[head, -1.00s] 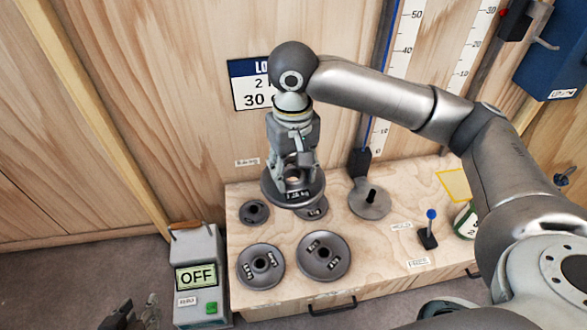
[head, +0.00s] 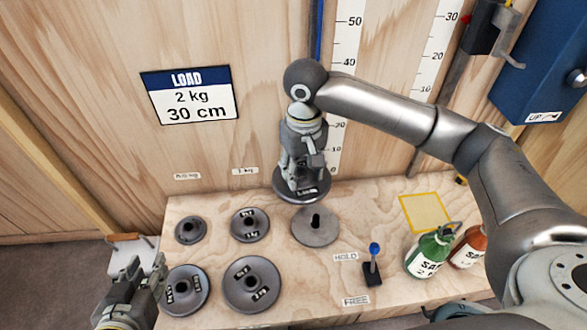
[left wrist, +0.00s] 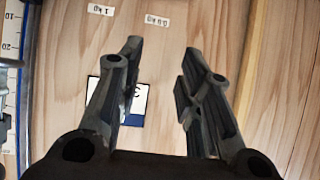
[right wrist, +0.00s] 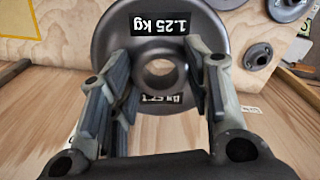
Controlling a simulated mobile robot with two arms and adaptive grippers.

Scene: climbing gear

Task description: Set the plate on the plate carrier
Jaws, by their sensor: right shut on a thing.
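My right gripper (head: 299,180) is shut on the grey 1.25 kg plate (head: 312,198), gripping it near its central hub. The plate fills the upper middle of the right wrist view (right wrist: 205,30), its hole facing the camera. In the head view the plate hangs just behind and above the plate carrier (head: 315,232), a flat grey disc with a short dark post, standing on the wooden bench. The carrier's post is bare and not under the plate's centre in this view. My left gripper (head: 146,272) is open and empty at the lower left.
Several grey plates lie on the bench (head: 385,245) left of the carrier, including a large one (head: 251,285). A blue-knobbed lever (head: 374,262) stands between HOLD and FREE labels. Green (head: 428,255) and orange (head: 469,248) bottles stand at the right. A LOAD sign (head: 189,95) reads 2 kg, 30 cm.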

